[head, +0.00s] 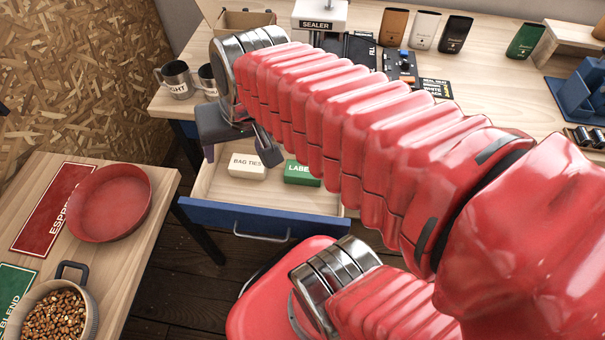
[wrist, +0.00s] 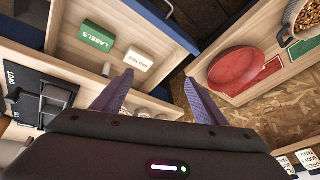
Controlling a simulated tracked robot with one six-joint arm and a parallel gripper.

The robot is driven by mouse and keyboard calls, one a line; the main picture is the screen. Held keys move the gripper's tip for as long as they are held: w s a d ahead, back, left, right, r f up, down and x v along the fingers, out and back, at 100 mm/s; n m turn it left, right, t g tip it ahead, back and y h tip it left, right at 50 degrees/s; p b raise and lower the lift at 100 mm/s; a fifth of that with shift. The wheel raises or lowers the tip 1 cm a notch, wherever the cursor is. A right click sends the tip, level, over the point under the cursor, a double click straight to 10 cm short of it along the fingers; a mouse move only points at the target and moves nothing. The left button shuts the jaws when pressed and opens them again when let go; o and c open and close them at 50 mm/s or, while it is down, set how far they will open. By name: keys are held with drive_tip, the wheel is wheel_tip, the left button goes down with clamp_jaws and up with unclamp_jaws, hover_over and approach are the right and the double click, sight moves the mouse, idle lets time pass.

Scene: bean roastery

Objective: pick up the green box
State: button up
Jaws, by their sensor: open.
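The green box (head: 301,173), labelled "LABELS", lies in the open drawer (head: 225,191), to the right of a white "BAG TIES" box (head: 247,166). The green box also shows in the wrist view (wrist: 97,36), at upper left, beyond the white box (wrist: 139,60). My gripper (head: 238,155) hangs over the left part of the drawer, left of the green box and apart from it. In the wrist view my gripper (wrist: 158,80) has its two purple fingers spread with nothing held between them.
The drawer's blue front (head: 262,219) is pulled out from the bench (head: 490,62). Two mugs (head: 177,79) stand at the bench's left end. A side table at left holds a red bowl (head: 110,203) and a pan of beans (head: 55,315). My arm hides part of the drawer's right side.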

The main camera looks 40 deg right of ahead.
drive_tip(key=shift+o, duration=0.3)
drive_tip(key=w+d+f+m+g+y, duration=0.1)
drive_tip(key=w+d+f+m, duration=0.1)
drive_tip(key=d+f+m, duration=0.6)
drive_tip(key=d+m, duration=0.3)
drive_tip(key=m, duration=0.1)
drive_tip(key=shift+d+f+m+g, duration=0.3)
drive_tip(key=shift+d+f, duration=0.1)
drive_tip(key=m+y, duration=0.2)
drive_tip(key=m, duration=0.9)
approach(305, 170)
drive_tip(key=v, duration=0.3)
drive_tip(key=shift+a, duration=0.25)
drive_tip(key=x, duration=0.8)
drive_tip(key=shift+w+f, duration=0.1)
drive_tip(key=shift+w, duration=0.1)
drive_tip(key=shift+f, duration=0.15)
drive_tip(key=shift+d+x, duration=0.2)
drive_tip(key=shift+x, duration=2.35)
drive_tip(key=shift+f, duration=0.15)
